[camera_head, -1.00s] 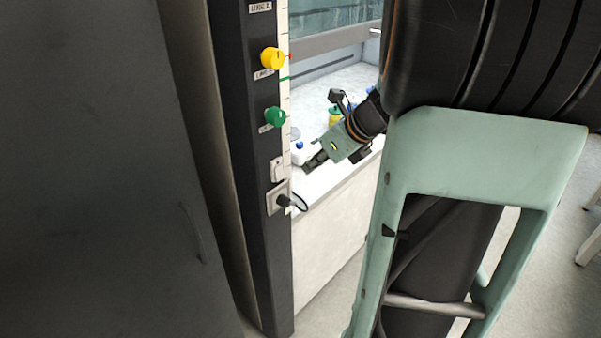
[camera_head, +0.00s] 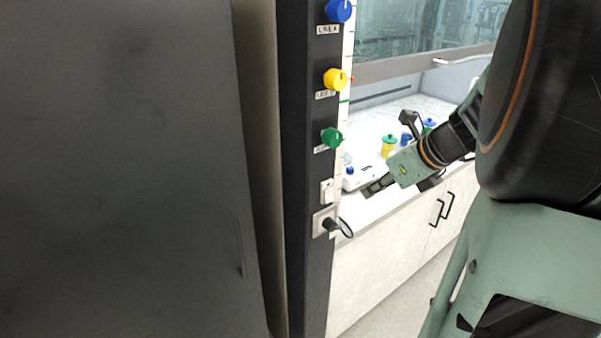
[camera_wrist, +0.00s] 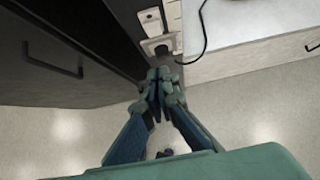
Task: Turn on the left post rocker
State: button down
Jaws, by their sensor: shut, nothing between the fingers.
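The dark post (camera_head: 303,165) stands upright left of my arm in the head view. A small white rocker switch (camera_head: 327,191) sits on its face, below the green knob and above a socket with a black plug. In the wrist view the rocker plate (camera_wrist: 151,20) is at the top, beyond my fingertips, with the socket (camera_wrist: 157,46) between. My gripper (camera_head: 370,190) is shut and empty, right of the rocker and apart from it in the head view. Its closed fingertips (camera_wrist: 160,76) point toward the post in the wrist view. The rocker's tilt is too small to tell.
Blue (camera_head: 339,10), yellow (camera_head: 335,79) and green (camera_head: 332,138) knobs stick out above the rocker. The plug's black cable (camera_head: 346,229) loops out to the right. A bench (camera_head: 385,207) with bottles lies behind my gripper. A dark cabinet (camera_head: 120,170) fills the left.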

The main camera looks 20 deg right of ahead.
aim_at(329, 195)
jog(key=shift+f, duration=0.25)
dwell(0.3)
jog(key=w+r+x, duration=0.1)
jog(key=w+x, duration=0.1)
jog(key=x, duration=1)
jog(key=shift+w+a, duration=0.25)
jog(key=shift+a, duration=0.25)
jog(key=shift+r, duration=0.1)
jog(key=shift+w+a+p, duration=0.1)
jog(key=shift+w+p, duration=0.1)
jog(key=shift+p, duration=0.15)
